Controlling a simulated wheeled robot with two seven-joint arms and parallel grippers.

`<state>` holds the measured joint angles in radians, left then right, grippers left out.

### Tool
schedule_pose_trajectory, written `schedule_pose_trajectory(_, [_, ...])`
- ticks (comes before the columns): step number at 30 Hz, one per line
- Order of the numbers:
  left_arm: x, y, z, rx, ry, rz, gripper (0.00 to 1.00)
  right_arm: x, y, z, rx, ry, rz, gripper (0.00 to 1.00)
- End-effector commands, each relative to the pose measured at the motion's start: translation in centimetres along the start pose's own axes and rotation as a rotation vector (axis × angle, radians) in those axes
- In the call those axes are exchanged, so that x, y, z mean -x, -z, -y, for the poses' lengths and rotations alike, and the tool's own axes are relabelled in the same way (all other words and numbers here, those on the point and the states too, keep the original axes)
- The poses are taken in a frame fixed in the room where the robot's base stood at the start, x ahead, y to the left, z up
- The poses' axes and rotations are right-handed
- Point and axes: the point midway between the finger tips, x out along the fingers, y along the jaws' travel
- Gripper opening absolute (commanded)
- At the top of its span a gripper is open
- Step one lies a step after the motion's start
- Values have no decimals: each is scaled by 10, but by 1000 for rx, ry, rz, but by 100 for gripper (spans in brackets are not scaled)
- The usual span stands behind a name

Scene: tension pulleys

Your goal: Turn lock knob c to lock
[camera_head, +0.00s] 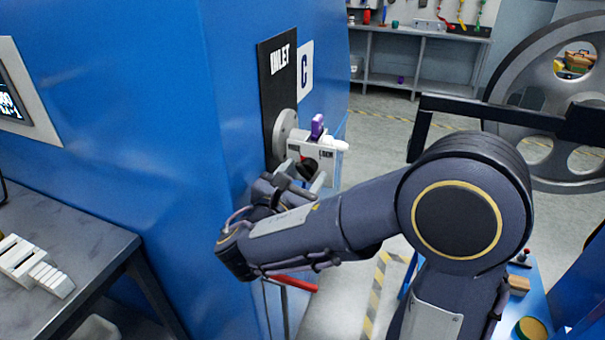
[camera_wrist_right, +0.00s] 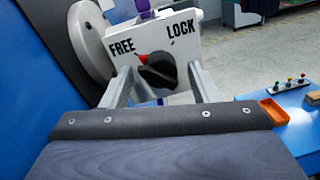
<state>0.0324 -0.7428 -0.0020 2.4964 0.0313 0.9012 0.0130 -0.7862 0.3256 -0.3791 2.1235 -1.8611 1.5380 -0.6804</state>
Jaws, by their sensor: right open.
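Lock knob c (camera_wrist_right: 158,72) is a black knob with a red pointer on a white plate (camera_wrist_right: 190,20) marked FREE and LOCK. In the right wrist view its red pointer is on the FREE side. The plate (camera_head: 325,150) is on the blue machine's side, by a black INLET panel (camera_head: 278,85) and a white C sign (camera_head: 305,70). My right gripper (camera_head: 306,180) is open. In the right wrist view its two fingers (camera_wrist_right: 158,88) stand on either side of the knob, with gaps visible. My left gripper is not in view.
A purple piece (camera_head: 317,126) stands on top of the plate. The blue machine wall (camera_head: 215,150) is close on the left. A grey table (camera_head: 60,250) is at lower left. A large grey wheel (camera_head: 520,60) and a blue bench (camera_head: 535,290) are at right.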

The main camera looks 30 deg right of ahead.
Motion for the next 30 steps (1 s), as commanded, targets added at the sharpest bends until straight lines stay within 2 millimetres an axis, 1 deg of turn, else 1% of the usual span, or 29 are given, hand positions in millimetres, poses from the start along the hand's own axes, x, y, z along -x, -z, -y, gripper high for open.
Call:
schedule_pose_trajectory(8, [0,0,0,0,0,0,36,-3,0,0,-1,0,-1,55])
schedule_pose_trajectory(11, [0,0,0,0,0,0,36,-2,0,0,-1,0,-1,43])
schedule_pose_trajectory(18, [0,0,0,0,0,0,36,-2,0,0,-1,0,0,12])
schedule_pose_trajectory(26, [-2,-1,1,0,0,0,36,-2,0,0,-18,1,-1,11])
schedule_pose_trajectory(30, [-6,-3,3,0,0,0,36,-3,1,1,-66,2,-3,11])
